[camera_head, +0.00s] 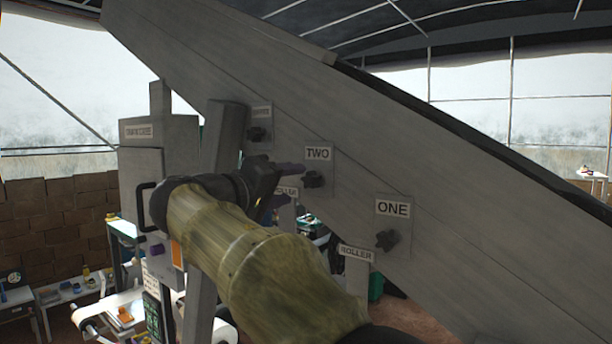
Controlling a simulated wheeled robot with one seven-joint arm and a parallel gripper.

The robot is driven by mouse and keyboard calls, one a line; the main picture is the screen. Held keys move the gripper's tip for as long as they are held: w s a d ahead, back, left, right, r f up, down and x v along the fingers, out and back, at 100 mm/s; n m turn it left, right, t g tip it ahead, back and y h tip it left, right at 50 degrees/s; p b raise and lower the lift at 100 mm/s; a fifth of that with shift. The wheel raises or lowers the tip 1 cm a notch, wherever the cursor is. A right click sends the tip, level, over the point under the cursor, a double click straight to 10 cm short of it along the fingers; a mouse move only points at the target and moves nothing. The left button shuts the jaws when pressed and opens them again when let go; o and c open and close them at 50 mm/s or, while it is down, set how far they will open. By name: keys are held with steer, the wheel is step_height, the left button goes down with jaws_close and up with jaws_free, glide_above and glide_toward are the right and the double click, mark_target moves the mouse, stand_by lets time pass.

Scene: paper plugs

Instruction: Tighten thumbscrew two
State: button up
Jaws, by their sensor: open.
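Thumbscrew two (313,180) is a dark knob on a grey plate under the label TWO (318,153), on the side of a sloping grey beam. My gripper (290,180) is open just left of this knob, with one dark finger pointing toward it. Whether the finger touches the knob cannot be told. The other finger is mostly hidden by the gripper body. My arm comes up from the lower right and covers part of the view below.
Thumbscrew one (387,240) sits lower right under the label ONE (393,208). Another dark knob (257,134) is higher on the beam, left. A grey post (222,140) stands close left of my gripper, beside a grey cabinet (183,140) with a handle. A ROLLER sign (356,254) hangs below the beam.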

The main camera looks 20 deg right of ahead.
steer(key=shift+w+d, duration=0.1)
steer(key=shift+d, duration=0.5)
steer(key=shift+w, duration=0.2)
steer(key=shift+s+r+n+p, duration=0.25)
steer(key=shift+n+p, duration=0.3)
steer(key=shift+n, duration=0.15)
steer(key=n+p, duration=0.1)
steer(key=n, duration=0.1)
steer(key=n+p, duration=0.1)
steer(key=shift+w+n, duration=0.2)
steer(key=shift+n, duration=0.2)
steer(key=n, duration=0.3)
steer(key=shift+a+f, duration=0.1)
steer(key=shift+f, duration=0.15)
steer(key=shift+s+n, duration=0.2)
steer(key=shift+n, duration=1.8)
steer(key=shift+w+n, duration=0.15)
steer(key=shift+n, duration=0.75)
steer(key=n, duration=1)
